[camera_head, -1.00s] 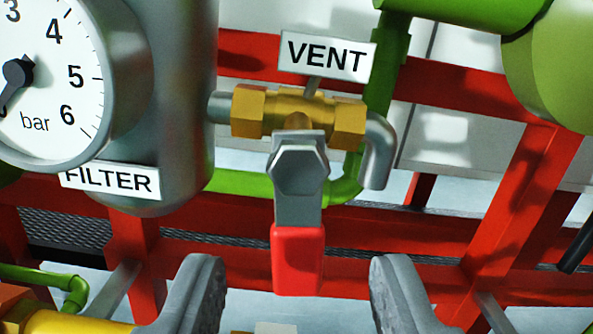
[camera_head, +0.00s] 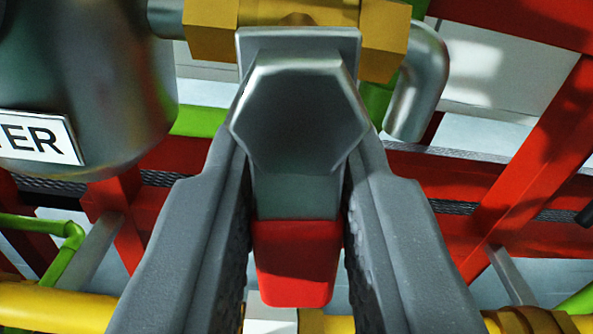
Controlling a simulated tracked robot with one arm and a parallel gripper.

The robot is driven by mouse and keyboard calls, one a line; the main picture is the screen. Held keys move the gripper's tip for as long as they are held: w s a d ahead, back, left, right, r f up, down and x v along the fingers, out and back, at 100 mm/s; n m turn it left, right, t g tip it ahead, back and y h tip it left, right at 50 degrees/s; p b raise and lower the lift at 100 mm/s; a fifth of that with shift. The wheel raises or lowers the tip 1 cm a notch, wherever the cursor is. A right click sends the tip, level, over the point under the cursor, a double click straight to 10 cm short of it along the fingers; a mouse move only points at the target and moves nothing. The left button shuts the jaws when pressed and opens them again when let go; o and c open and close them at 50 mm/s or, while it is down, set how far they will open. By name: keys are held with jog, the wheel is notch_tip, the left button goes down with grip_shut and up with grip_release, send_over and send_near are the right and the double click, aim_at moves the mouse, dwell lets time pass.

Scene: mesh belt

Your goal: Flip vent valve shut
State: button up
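The vent valve has a brass body (camera_head: 385,35) at the top of the view, partly cut off by the frame edge. A grey hex nut (camera_head: 300,115) faces me below it. Its grey lever with a red sleeve (camera_head: 297,262) hangs straight down, at a right angle to the brass body. My gripper (camera_head: 298,195) has one finger on each side of the lever, closed in along it. The fingertips reach up beside the hex nut. The exact contact of the pads on the lever is partly hidden.
A grey filter housing (camera_head: 110,85) with a white label stands at left. A bent grey outlet pipe (camera_head: 420,85) is right of the valve. Red frame bars (camera_head: 530,150) run behind. A yellow pipe (camera_head: 55,305) and a green pipe (camera_head: 60,255) are lower left.

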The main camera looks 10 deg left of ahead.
jog(key=shift+r+m+p, duration=0.2)
jog(key=shift+m+p, duration=0.1)
jog(key=shift+p, duration=0.5)
grip_shut()
jog(key=shift+a+p, duration=0.15)
jog(key=shift+p, duration=0.3)
jog(key=shift+m+p, duration=0.5)
jog(key=shift+f, duration=0.15)
jog(key=o, duration=0.9)
grip_release()
jog(key=shift+c, duration=0.2)
jog(key=shift+s, duration=0.1)
